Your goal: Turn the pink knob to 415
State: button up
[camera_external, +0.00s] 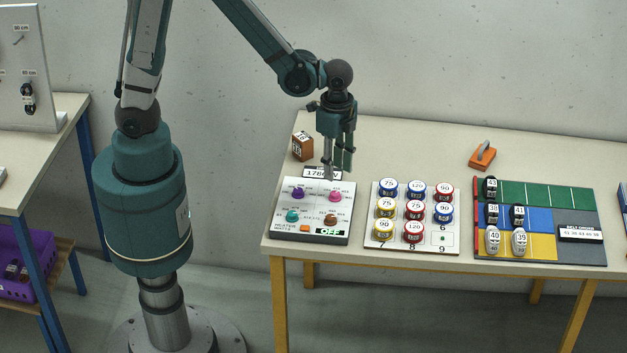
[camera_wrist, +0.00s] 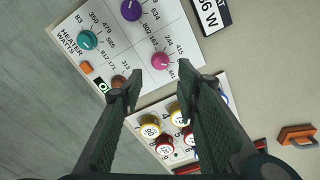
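The pink knob (camera_external: 334,195) sits at the upper right of a white control panel (camera_external: 312,232) on the table. In the wrist view the pink knob (camera_wrist: 160,61) lies just beyond and between my fingertips, with numbers around it, including 415 on its right side. Its pointer is too small to read surely. My gripper (camera_external: 338,172) hangs pointing down above the far right part of the panel. In the wrist view my gripper (camera_wrist: 157,80) is open, its fingers wide apart and nothing between them; it appears clear of the knob.
The panel also bears a purple knob (camera_external: 298,193), a teal knob (camera_external: 291,215), a brown knob (camera_external: 331,219) and an orange switch (camera_external: 305,228). A watt display (camera_external: 322,173) stands behind. A rack of numbered cans (camera_external: 375,244) is close on the right.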

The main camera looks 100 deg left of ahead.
aim_at(335, 193)
jog(key=shift+f, duration=0.15)
jog(key=shift+f+b, duration=0.45)
jog(key=shift+f, duration=3.3)
jog(key=shift+c, duration=0.4)
jog(key=c, duration=0.8)
